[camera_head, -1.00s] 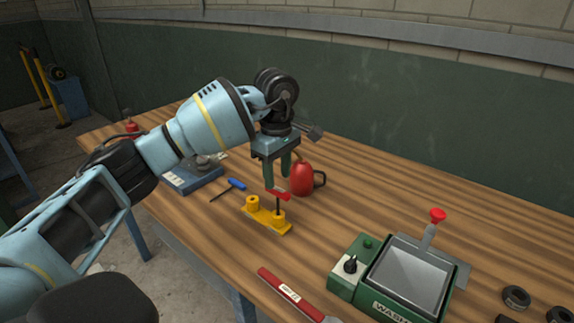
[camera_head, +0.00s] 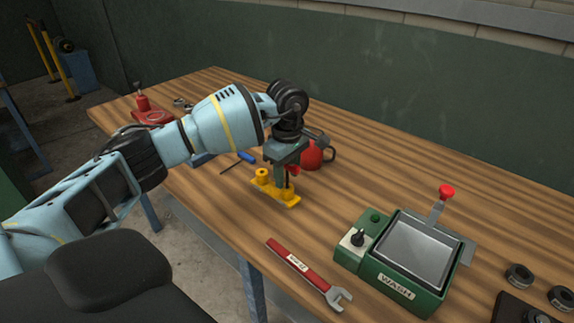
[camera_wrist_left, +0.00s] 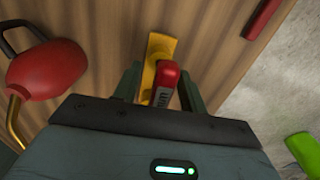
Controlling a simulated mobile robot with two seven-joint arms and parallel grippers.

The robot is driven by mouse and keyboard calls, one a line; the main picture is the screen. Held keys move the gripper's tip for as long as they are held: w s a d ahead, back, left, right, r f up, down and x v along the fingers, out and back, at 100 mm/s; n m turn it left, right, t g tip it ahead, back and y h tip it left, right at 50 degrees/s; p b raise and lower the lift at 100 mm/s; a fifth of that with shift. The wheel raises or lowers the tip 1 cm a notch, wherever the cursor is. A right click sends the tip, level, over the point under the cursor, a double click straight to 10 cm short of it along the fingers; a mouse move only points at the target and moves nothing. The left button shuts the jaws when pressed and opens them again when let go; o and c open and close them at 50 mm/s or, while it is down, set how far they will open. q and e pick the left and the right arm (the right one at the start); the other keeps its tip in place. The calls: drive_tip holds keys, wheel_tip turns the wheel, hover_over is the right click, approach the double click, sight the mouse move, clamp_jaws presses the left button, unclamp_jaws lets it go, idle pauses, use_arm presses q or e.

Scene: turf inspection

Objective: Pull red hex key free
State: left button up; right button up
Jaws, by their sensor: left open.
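The red hex key (camera_head: 294,169) stands upright in the yellow holder (camera_head: 266,184) on the wooden table. In the head view it is mostly hidden by my left gripper (camera_head: 283,177), which points down just over the holder. In the left wrist view the hex key's red grip (camera_wrist_left: 166,78) lies between the two open green fingers of my left gripper (camera_wrist_left: 159,84), with the yellow holder (camera_wrist_left: 160,48) beyond it. I see a gap on at least the left side of the grip. My right gripper is out of view.
A red oil can (camera_head: 313,154) stands close behind the gripper; it also shows in the left wrist view (camera_wrist_left: 46,70). A blue-handled key (camera_head: 245,157) lies left of the holder. A red wrench (camera_head: 302,268) lies near the front edge. A green wash station (camera_head: 372,272) stands right.

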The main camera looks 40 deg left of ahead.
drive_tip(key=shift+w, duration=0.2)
use_arm(q)
drive_tip(key=shift+c, duration=0.5)
clamp_jaws()
drive_tip(key=c, duration=0.7)
unclamp_jaws()
clamp_jaws()
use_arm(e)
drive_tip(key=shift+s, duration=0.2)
use_arm(q)
drive_tip(key=shift+r, duration=0.25)
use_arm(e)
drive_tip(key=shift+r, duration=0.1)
